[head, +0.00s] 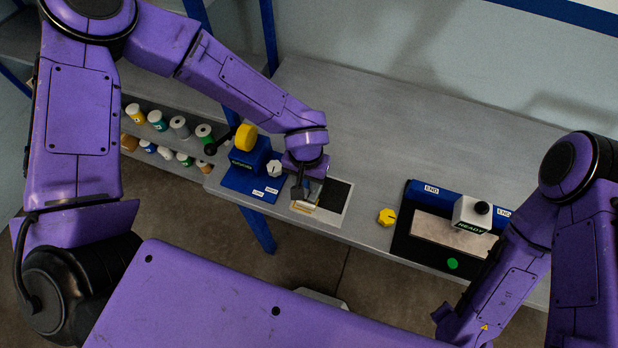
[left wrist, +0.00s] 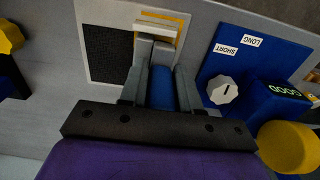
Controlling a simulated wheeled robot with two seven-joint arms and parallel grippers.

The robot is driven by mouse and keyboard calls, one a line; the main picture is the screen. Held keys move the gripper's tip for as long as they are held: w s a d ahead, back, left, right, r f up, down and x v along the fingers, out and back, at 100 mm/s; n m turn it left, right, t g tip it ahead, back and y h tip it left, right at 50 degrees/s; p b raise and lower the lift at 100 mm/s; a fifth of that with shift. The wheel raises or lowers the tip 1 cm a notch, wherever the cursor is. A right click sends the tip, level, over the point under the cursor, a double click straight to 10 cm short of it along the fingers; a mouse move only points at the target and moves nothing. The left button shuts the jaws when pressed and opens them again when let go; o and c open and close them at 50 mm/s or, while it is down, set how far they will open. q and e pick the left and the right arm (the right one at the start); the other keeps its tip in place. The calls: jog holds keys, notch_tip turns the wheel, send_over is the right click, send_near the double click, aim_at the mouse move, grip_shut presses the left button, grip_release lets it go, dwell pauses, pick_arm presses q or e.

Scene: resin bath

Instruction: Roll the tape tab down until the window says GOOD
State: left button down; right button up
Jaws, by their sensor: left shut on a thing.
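My left gripper (head: 299,194) is over the small plate at the front of the bench. In the left wrist view its fingers (left wrist: 158,72) are shut on a blue handle (left wrist: 161,92), with a pale grey block at its front end. The block is at the pale tape tab (left wrist: 157,27), which lies on a yellow-edged patch; contact is unclear. The tab is mostly hidden in the head view. The window (left wrist: 284,89) on the blue device (head: 248,175) reads GOOD in the left wrist view. My right gripper's fingers are not seen.
A black textured pad (left wrist: 109,54) lies beside the tab. A white knob (left wrist: 222,90) is near the LONG and SHORT labels. A white box reading READY (head: 473,214) is right. The bench behind is clear.

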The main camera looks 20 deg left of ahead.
pick_arm(q)
notch_tip(320, 180, up, 3)
jog(key=p, duration=0.3)
jog(key=shift+r+b, duration=0.15)
jog(key=shift+b, duration=0.15)
jog(key=shift+r, duration=1.9)
